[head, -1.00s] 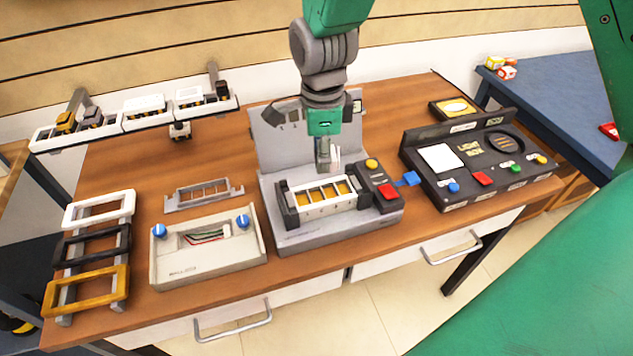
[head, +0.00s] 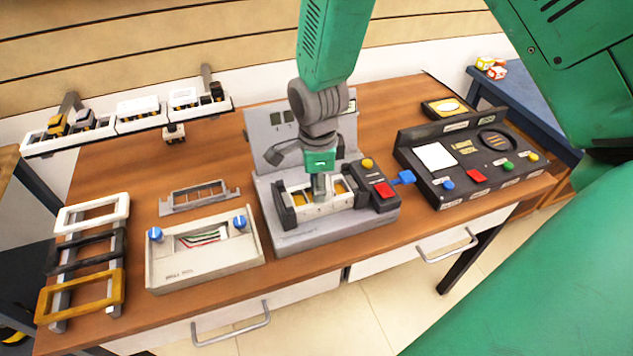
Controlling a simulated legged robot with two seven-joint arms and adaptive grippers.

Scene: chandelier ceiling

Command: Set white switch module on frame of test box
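The test box (head: 300,238) is the grey unit at the middle of the bench, with a tall back plate. A white frame (head: 345,205) with yellow-backed slots lies on it between dark holders. My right gripper (head: 319,190) points down at the middle of this frame, its tips at or just above the slots. The gripper and wrist cover part of the frame. The fingers are too small to tell open from shut, and I cannot make out a white switch module between them. My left gripper is not in view.
White trays with small modules (head: 138,107) hang at the back left. A rack of white, black and yellow frames (head: 92,214), a wall box (head: 180,275) and a loose grey bracket (head: 170,207) lie left. A black control panel (head: 440,195) stands right.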

